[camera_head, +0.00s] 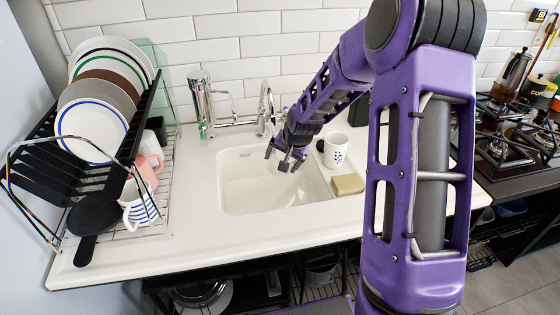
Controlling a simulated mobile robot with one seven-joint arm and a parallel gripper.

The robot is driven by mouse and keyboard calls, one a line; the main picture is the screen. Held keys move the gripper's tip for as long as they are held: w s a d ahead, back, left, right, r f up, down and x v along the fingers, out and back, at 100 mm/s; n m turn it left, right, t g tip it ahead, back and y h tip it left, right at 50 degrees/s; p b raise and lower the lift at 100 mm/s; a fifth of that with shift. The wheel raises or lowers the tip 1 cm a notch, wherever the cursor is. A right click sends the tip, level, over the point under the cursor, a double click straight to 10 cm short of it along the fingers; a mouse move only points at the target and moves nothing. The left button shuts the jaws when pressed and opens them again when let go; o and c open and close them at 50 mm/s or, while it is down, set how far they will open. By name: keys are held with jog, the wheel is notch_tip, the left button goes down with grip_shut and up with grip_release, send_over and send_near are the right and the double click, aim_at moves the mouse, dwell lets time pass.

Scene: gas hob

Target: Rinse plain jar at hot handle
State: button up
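My gripper (283,158) hangs over the white sink basin (240,200), near its back right corner. Its two dark fingertips show a little apart. Whether something pale is between or below them against the white basin, I cannot tell. A chrome tap (265,105) stands behind the basin, partly hidden by my wrist. Another chrome fitting (203,105) with a green mark stands to its left. I cannot make out which handle is hot. A white mug with dark dots (333,151) stands right of the basin, close to my gripper. I cannot pick out a plain jar for certain.
A dish rack (165,205) on the left holds plates (92,125), a pink mug (148,165) and a striped mug (139,210). A yellowish sponge (348,184) lies right of the basin. A gas hob (500,150) is at the far right. The front counter strip is clear.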

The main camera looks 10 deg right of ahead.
jog(key=shift+w+d, duration=0.1)
jog(key=shift+d, duration=0.2)
jog(key=shift+a, duration=0.25)
jog(key=shift+a, duration=0.35)
jog(key=shift+d, duration=0.15)
jog(key=shift+d, duration=0.45)
jog(key=s+d+p, duration=0.1)
jog(key=s+d, duration=0.1)
jog(key=s, duration=0.5)
jog(key=shift+s, duration=0.4)
dwell(0.3)
dwell(1.1)
